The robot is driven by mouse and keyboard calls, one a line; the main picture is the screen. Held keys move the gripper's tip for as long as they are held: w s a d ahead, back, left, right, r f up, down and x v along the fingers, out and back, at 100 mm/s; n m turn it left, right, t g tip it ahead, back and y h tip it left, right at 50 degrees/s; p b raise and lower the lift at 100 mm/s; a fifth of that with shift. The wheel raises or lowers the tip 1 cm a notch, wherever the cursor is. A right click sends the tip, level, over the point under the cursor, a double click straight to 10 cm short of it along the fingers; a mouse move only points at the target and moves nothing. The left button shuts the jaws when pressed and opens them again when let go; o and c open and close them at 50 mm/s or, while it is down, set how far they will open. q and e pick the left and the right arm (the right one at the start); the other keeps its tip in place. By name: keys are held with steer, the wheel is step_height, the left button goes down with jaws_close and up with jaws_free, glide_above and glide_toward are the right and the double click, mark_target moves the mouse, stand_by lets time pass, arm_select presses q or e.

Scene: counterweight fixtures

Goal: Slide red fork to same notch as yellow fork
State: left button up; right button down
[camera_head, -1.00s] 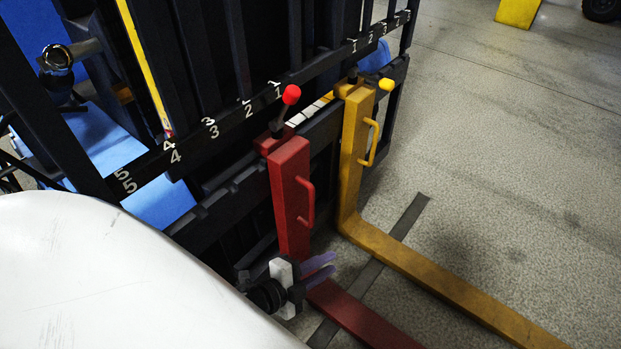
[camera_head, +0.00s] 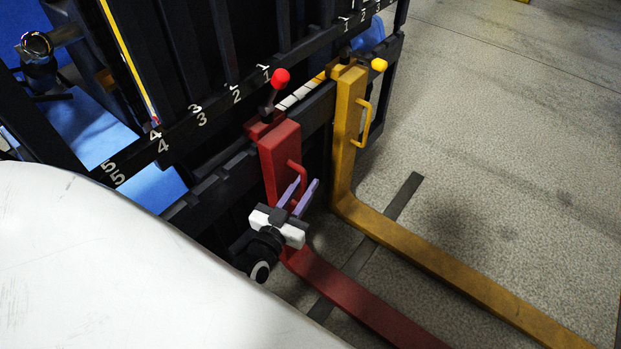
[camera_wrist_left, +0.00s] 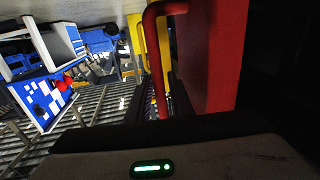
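The red fork (camera_head: 281,163) hangs on the black carriage, its red-knobbed lever (camera_head: 281,78) near the left-hand number 1. It has a red side handle (camera_head: 297,174) and a tine running along the floor. The yellow fork (camera_head: 346,130) hangs to its right, below the right-hand numbers, with a yellow-knobbed lever (camera_head: 379,65). Its exact notch is hard to read. My left gripper (camera_head: 306,184) is open, its purple fingers apart beside the red handle's lower end; contact cannot be told. In the left wrist view the red handle (camera_wrist_left: 154,60) stands close ahead. My right gripper is not in view.
The black number rail (camera_head: 187,127) carries white numbers, 1 to 5 on the left side. A dark strip (camera_head: 404,196) lies on the floor under the forks. Open concrete floor (camera_head: 510,150) extends to the right. The left wrist view shows a blue cart (camera_wrist_left: 40,98) farther off.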

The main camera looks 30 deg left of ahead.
arm_select(q)
steer(key=w, duration=0.3)
steer(key=shift+w+a+b, duration=0.2)
steer(key=shift+w+b, duration=0.1)
jaws_close()
stand_by(1.2)
